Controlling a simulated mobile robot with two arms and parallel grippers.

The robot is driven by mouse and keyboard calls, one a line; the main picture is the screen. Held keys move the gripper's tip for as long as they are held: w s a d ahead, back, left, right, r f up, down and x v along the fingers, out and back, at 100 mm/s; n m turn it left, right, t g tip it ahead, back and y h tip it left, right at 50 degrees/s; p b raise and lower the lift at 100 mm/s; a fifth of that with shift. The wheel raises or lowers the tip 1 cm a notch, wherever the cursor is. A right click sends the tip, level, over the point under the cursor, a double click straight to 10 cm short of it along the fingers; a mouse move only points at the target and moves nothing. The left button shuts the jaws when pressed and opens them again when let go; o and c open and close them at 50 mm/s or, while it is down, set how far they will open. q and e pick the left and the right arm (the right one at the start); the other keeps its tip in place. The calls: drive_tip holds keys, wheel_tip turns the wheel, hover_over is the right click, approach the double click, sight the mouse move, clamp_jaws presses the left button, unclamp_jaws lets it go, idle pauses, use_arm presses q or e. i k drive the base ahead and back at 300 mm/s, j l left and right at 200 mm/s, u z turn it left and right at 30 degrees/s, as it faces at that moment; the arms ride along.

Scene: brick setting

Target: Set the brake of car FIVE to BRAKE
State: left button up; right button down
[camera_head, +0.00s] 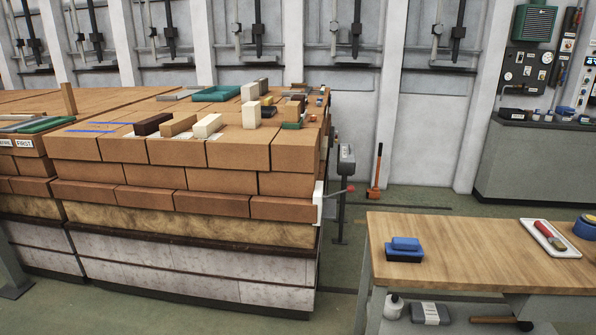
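A brick-stacked car (190,235) fills the left half of the view, with layered bricks above a pale panelled base. A white plate (317,203) is on its right end. A lever with a red knob (350,189) sticks out to the right from beside that plate. I see no label reading FIVE or BRAKE, so I cannot tell which car this is or how the lever is set. Neither of my grippers is in view.
A second stack, with a label reading FIRST (24,142), stands at the left edge. A grey post (344,190) and an orange-based tool (375,175) stand behind the lever. A wooden workbench (460,245) is at the right. Green floor shows between car and bench.

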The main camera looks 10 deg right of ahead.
sight(351, 189)
drive_tip(key=i+j, duration=0.15)
drive_tip(key=i, duration=2.15)
drive_tip(key=l+z, duration=0.05)
drive_tip(key=l, duration=0.1)
